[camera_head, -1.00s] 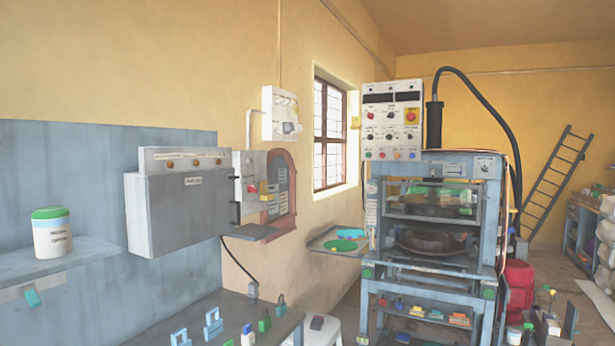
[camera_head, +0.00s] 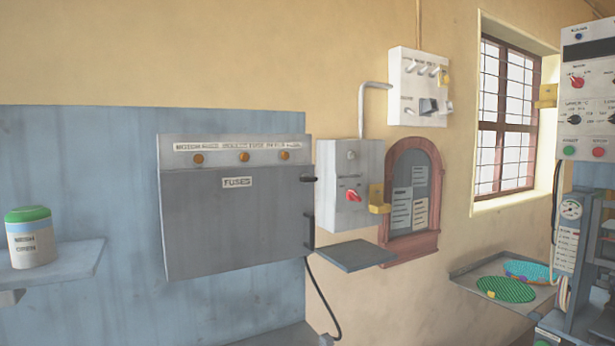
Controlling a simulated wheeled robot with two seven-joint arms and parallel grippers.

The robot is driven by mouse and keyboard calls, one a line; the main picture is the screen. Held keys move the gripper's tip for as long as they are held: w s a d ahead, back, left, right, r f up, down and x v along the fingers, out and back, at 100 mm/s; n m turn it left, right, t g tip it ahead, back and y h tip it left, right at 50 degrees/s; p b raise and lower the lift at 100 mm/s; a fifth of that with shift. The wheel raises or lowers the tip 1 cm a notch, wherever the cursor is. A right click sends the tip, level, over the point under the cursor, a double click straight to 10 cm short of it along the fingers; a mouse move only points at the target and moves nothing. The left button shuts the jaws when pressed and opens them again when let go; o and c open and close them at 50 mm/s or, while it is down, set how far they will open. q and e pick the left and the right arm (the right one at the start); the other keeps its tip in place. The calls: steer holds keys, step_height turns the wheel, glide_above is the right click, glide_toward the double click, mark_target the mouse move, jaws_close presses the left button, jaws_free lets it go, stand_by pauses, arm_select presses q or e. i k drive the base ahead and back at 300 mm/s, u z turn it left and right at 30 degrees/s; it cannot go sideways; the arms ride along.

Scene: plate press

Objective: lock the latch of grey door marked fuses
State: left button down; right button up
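The grey door marked FUSES (camera_head: 235,225) is the front of a grey wall box in the middle of the head view. It looks closed. Dark fittings (camera_head: 308,220) sit along its right edge; I cannot tell which of them is the latch or whether it is locked. Neither of my grippers is in view.
To the right is a grey switch box (camera_head: 350,160) with a red knob (camera_head: 353,196) and a yellow piece (camera_head: 377,198). A small grey shelf (camera_head: 356,255) juts out below it. A left shelf (camera_head: 65,265) holds a jar (camera_head: 31,238). A machine stands far right.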

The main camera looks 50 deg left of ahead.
mark_target(306, 178)
steer(key=u, duration=0.9)
steer(key=i, duration=0.85)
steer(key=u, duration=0.95)
